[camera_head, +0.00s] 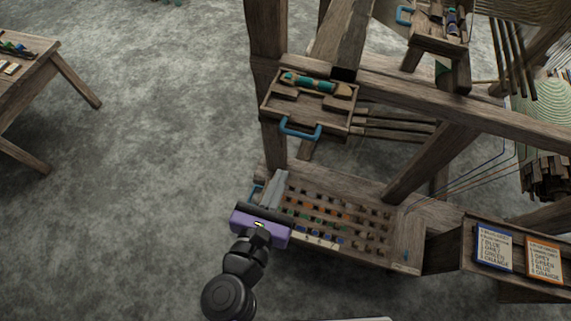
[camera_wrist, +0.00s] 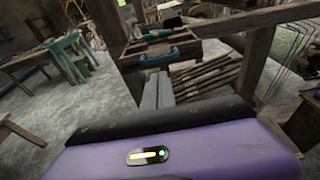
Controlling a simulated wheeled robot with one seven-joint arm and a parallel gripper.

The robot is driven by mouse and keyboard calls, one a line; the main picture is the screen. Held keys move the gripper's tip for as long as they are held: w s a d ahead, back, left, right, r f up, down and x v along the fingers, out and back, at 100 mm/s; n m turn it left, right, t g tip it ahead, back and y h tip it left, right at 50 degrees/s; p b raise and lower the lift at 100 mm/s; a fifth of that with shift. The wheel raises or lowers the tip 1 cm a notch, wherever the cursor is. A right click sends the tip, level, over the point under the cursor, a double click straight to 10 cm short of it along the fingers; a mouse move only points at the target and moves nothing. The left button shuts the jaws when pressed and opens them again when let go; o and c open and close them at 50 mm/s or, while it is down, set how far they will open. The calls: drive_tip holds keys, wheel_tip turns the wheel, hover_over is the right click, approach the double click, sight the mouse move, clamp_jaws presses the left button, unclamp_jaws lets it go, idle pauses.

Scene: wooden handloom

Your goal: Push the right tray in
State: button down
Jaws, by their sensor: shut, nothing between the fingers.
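Two wooden trays with blue handles show on the loom in the head view. One tray (camera_head: 267,112) hangs left of the middle, sticks out from the frame, and holds a green-wrapped tool and wooden pieces. The other tray (camera_head: 412,37) is higher at the upper right, partly cut off by the picture edge. My gripper (camera_head: 281,174) is shut and empty, below the nearer tray and over the left end of the peg board. In the wrist view, the shut fingers (camera_wrist: 158,78) point toward a tray with a blue handle (camera_wrist: 166,58), apart from it.
The peg board (camera_head: 407,240) with several coloured pegs lies low beside my gripper. A loom post (camera_head: 268,60) stands at the left tray's side. Two colour-list cards (camera_head: 494,246) lie at the lower right. A work table (camera_head: 40,52) stands far left; the floor between is clear.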

drive_tip(key=shift+v, duration=1.4)
drive_tip(key=s+d+r+m+y, duration=0.2)
drive_tip(key=s+d+m, duration=0.8)
drive_tip(key=m, duration=0.6)
drive_tip(key=s+d+r+m+y, duration=0.3)
drive_tip(key=s+d+m, duration=0.8)
drive_tip(key=m, duration=0.5)
drive_tip(key=shift+d, duration=0.45)
drive_tip(key=shift+r, duration=0.15)
